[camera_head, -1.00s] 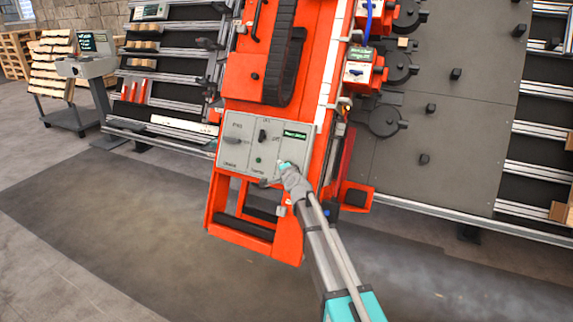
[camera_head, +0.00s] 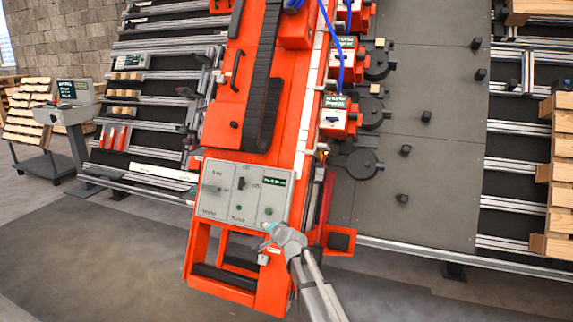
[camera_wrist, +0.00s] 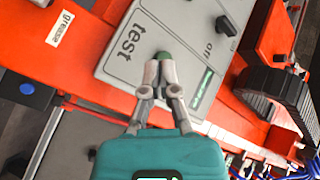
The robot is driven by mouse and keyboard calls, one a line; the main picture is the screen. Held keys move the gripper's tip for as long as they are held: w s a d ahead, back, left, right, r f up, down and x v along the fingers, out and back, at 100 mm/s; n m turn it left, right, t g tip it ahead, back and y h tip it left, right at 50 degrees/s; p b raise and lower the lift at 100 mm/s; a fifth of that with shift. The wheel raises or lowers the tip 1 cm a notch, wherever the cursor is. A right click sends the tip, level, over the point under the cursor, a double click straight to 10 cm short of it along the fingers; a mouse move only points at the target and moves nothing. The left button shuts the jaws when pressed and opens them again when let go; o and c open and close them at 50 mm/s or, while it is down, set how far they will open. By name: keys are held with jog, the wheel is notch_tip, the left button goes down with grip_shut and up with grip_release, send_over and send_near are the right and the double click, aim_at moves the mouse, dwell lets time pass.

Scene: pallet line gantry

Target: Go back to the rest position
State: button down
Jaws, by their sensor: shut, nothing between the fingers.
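My gripper (camera_head: 268,228) is shut and empty, in front of the lower right edge of the grey control panel (camera_head: 222,198) on the orange gantry. In the wrist view the closed fingertips (camera_wrist: 159,68) point at a green button (camera_wrist: 163,57) beside the word "test". I cannot tell the exact gap between them. In the head view that green button (camera_head: 268,211) shows just above the fingertips. The panel also has another green button (camera_head: 239,205), a black switch (camera_head: 241,183) and a small green-lit display (camera_head: 275,182).
The orange gantry (camera_head: 222,122) rises over the line, with a black cable chain (camera_head: 262,105) and blue hoses. A console (camera_head: 68,113) stands at the left. Wooden pallet parts (camera_head: 562,150) are at the right. The floor (camera_head: 90,260) at the front left is clear.

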jog(key=s+d+f+n+g+h, duration=0.2)
jog(key=s+d+f+n+g, duration=0.15)
jog(key=s+d, duration=0.65)
jog(key=s+d+f+n+g+h, duration=0.25)
jog(key=s+d+f+g, duration=0.3)
jog(key=s, duration=0.85)
jog(key=s+d+f+n+g+h, duration=0.2)
jog(key=s+d+f+g, duration=0.15)
jog(key=s+d, duration=0.65)
notch_tip(320, 180, up, 37)
jog(key=s+a+p, duration=0.1)
jog(key=p, duration=3.6)
jog(key=shift+a+f, duration=0.1)
